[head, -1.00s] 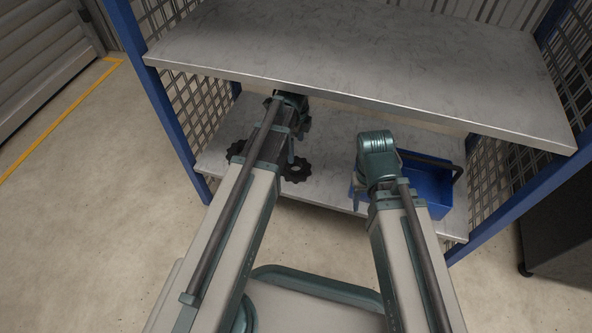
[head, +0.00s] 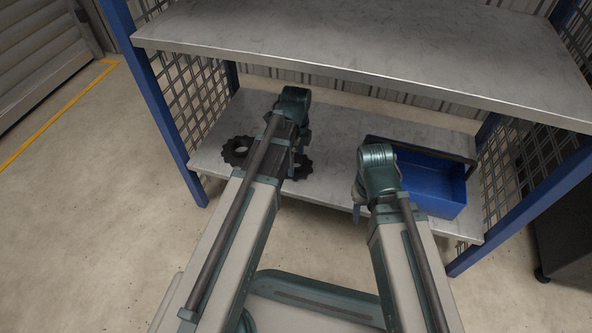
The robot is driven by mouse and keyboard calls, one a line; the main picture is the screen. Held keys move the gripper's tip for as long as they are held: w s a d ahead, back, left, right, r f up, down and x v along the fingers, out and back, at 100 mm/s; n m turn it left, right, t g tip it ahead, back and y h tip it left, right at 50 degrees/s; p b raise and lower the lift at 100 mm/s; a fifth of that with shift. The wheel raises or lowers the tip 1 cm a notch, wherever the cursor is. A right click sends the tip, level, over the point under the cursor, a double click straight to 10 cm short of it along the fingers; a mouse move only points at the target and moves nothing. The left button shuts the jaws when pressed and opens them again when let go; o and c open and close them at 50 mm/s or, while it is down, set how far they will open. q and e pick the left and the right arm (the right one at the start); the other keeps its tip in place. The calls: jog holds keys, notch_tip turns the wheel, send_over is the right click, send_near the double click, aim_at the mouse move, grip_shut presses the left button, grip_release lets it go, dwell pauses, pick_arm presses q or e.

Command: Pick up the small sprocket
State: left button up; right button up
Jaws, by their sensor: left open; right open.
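Black toothed sprocket shapes lie on the lower shelf (head: 338,150) on both sides of my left arm. One sprocket (head: 236,151) shows to the left of the arm, and a toothed edge (head: 303,168) shows to its right. My arm covers the middle, so I cannot tell their full sizes or which is the small one. My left gripper (head: 296,163) is open and mostly hidden by its own arm, over the shelf beside the right toothed edge. My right gripper (head: 357,204) is open and partly hidden, near the shelf's front edge, left of the blue bin.
A blue bin (head: 432,190) with a dark handle stands on the lower shelf at the right. The upper shelf (head: 350,42) overhangs behind my arms. Blue posts (head: 160,110) and mesh sides bound the rack. The shelf between my arms is clear.

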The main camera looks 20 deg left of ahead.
pick_arm(q)
notch_tip(320, 180, down, 2)
jog(key=shift+f+b, duration=0.1)
jog(key=shift+b, duration=0.45)
grip_shut()
